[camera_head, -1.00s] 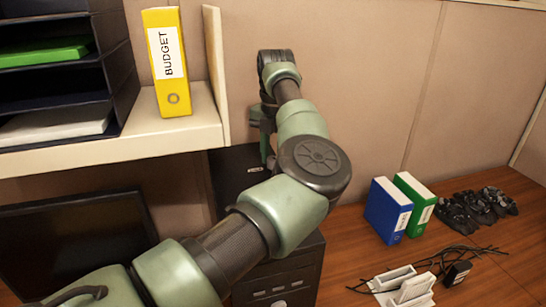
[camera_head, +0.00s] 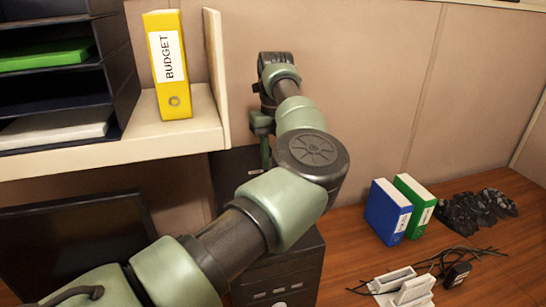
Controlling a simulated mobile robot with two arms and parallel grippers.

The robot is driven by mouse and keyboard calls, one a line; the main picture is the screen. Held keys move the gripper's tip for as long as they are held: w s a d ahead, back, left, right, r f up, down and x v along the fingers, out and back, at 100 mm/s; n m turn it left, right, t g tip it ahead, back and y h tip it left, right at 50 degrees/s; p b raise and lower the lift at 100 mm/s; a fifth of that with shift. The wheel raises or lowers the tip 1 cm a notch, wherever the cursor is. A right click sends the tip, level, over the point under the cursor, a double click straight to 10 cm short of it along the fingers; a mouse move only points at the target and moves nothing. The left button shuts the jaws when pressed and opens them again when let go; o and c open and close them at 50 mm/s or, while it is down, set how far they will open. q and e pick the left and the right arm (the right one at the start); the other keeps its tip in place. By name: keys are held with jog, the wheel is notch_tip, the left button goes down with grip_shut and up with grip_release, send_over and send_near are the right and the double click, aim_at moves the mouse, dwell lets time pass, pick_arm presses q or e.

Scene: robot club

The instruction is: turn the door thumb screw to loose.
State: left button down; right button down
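A black computer tower (camera_head: 275,285) stands on the desk behind my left arm. Its top and the lower part of its front show. I cannot make out a door thumb screw; my arm covers much of the tower. My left arm comes in from the lower left, reaches over the tower and bends down at its far end. The narrow green part there hangs beside the tower's top. The fingertips of my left gripper cannot be made out, nor whether they are open or shut. My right gripper is not in view.
A shelf (camera_head: 165,138) with a yellow binder (camera_head: 167,65) and dark paper trays (camera_head: 120,60) is at upper left, above a black monitor (camera_head: 75,245). Blue (camera_head: 386,210) and green (camera_head: 415,205) binders, cables and a white power strip (camera_head: 392,280) are right of the tower.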

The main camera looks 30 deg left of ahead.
pick_arm(q)
jog(key=shift+n, duration=0.6)
jog(key=c, duration=1.1)
grip_release()
notch_tip(320, 180, up, 7)
jog(key=shift+w+f+b, duration=0.1)
jog(key=shift+b, duration=0.7)
jog(key=shift+r, duration=0.5)
